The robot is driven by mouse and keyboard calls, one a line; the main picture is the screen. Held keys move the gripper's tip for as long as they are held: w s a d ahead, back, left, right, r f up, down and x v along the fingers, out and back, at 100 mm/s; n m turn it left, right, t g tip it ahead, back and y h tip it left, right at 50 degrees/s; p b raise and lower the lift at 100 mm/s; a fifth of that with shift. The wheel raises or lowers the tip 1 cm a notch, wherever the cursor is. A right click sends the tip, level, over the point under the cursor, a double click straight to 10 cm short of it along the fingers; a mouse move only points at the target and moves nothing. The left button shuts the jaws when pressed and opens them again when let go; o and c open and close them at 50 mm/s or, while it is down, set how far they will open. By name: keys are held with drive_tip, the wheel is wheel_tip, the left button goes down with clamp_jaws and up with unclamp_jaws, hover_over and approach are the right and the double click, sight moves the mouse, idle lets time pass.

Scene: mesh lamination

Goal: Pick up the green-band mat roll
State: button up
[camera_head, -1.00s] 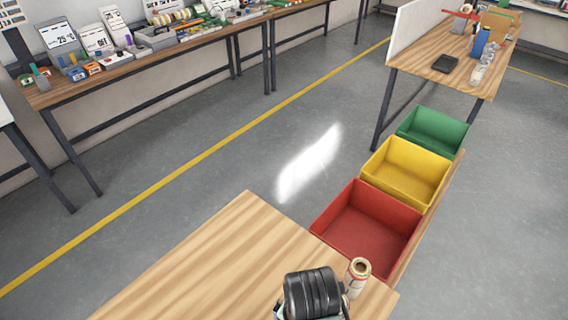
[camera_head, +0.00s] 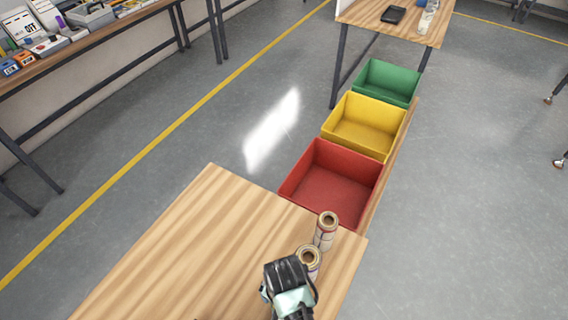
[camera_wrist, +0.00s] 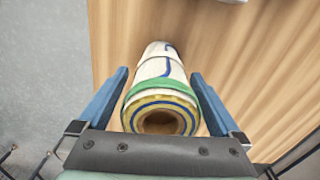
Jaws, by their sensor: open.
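The green-band mat roll (camera_wrist: 163,90) is in the wrist view, a pale roll with blue lines and a green band near its open end, which faces the camera. My gripper (camera_wrist: 160,76) is open, with one blue finger on each side of the roll and narrow gaps between. In the head view my gripper (camera_head: 289,275) is at the table's near right part, beside an upright roll (camera_head: 309,262). A second upright roll (camera_head: 326,231) stands just beyond it. No green band is clear on either roll in the head view.
The wooden table (camera_head: 190,235) is bare to the left of the rolls. Beyond its far right edge are a red bin (camera_head: 330,190), a yellow bin (camera_head: 362,125) and a green bin (camera_head: 388,82). A second workbench (camera_head: 365,18) stands behind them.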

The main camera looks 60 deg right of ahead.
drive_tip(key=shift+f, duration=0.7)
clamp_jaws()
drive_tip(key=shift+r, duration=0.1)
